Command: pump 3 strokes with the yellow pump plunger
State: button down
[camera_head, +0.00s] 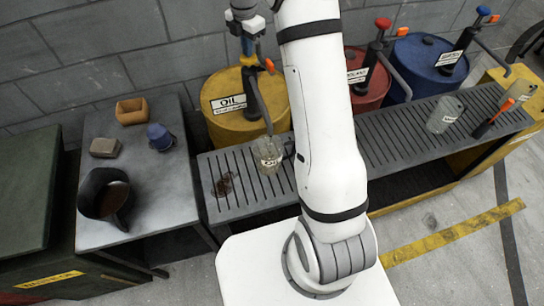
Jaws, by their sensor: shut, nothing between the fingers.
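The yellow drum (218,121) with an "OIL" label stands behind the slatted bench, left of my arm. Its pump (258,95) rises from the lid, with a grey spout angled down toward the front. A bit of yellow (249,61) at the pump's top is probably the plunger. My gripper (248,45) is shut and empty, pointing down just above it. I cannot tell whether they touch. A clear jug (267,155) stands on the bench under the spout. Its fill level is unclear.
A red drum (366,94) and a blue drum (424,77) stand to the right. The slatted bench (400,140) bears a stain and another clear container (444,115).

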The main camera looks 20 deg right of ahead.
jog(key=shift+s+f, duration=0.1)
jog(key=shift+f, duration=0.65)
jog(key=shift+r, duration=0.1)
jog(key=shift+r+p, duration=2.2)
jog(key=shift+r, duration=1.4)
jog(key=shift+f, duration=0.2)
jog(key=shift+f+b, duration=2)
jog(key=shift+f, duration=1.5)
